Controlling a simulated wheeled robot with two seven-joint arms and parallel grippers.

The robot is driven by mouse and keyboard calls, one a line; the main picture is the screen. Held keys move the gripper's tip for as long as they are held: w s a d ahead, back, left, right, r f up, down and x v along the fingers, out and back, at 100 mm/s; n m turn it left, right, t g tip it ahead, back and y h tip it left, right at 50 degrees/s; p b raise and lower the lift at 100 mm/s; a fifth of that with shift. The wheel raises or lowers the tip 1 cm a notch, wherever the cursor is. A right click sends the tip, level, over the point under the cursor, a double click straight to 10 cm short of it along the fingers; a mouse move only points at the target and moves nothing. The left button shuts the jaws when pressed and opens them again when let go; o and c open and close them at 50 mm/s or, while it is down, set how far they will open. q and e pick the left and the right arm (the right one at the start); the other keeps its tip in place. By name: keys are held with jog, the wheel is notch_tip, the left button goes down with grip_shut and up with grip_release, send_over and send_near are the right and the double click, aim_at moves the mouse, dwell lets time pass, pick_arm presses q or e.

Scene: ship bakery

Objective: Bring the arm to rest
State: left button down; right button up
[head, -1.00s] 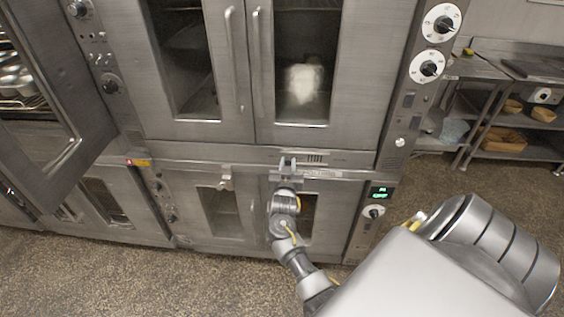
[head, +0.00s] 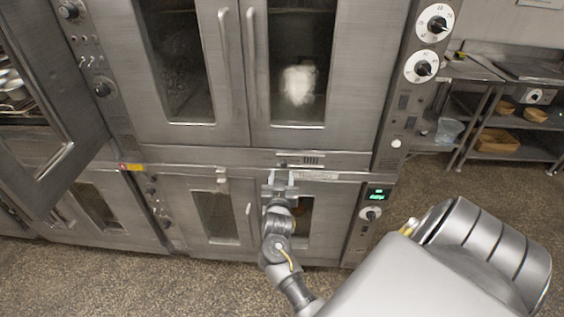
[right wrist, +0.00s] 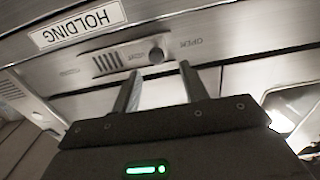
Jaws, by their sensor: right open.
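My right gripper (head: 280,178) is in front of the oven, near the band between its upper and lower doors. In the right wrist view my right gripper (right wrist: 158,88) shows two separated fingers with nothing between them. Beyond the fingertips is a steel panel with a vent, a round dark knob (right wrist: 157,55) and a "HOLDING" label (right wrist: 78,24). I cannot tell whether the fingertips touch the panel. My left gripper is not in view.
The upper oven doors (head: 232,135) are shut, with a pale blurred shape behind the right glass. At left an oven door (head: 40,110) stands open. Shelves with baskets (head: 497,141) stand at the right. Speckled floor (head: 130,285) is clear in front.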

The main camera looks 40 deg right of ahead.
jog(key=shift+v, duration=1.05)
jog(key=shift+w, duration=0.1)
jog(key=w+a+f+n+y, duration=0.1)
jog(key=a+f+n+y, duration=0.4)
jog(key=f, duration=0.6)
jog(key=a+f+n+y, duration=0.1)
jog(key=a+f+y, duration=0.2)
jog(key=a+f, duration=0.6)
jog(key=s+a+f+n+g+y, duration=0.1)
jog(key=s+a+f+g+y, duration=0.1)
jog(key=s+f, duration=0.55)
jog(key=s+a+f+n+g+y, duration=0.2)
jog(key=s+f, duration=0.2)
jog(key=f, duration=0.7)
jog(key=s+f+n+g, duration=0.1)
jog(key=s+f, duration=0.3)
jog(key=s, duration=0.8)
jog(key=s+d+f+g, duration=0.1)
jog(key=s+f+g, duration=0.3)
jog(key=s, duration=0.7)
jog(key=s+d+f+n+g+y, duration=0.1)
jog(key=s+f, duration=0.4)
jog(key=s, duration=0.7)
jog(key=shift+s+f+n+g, duration=0.3)
jog(key=shift+g, duration=0.5)
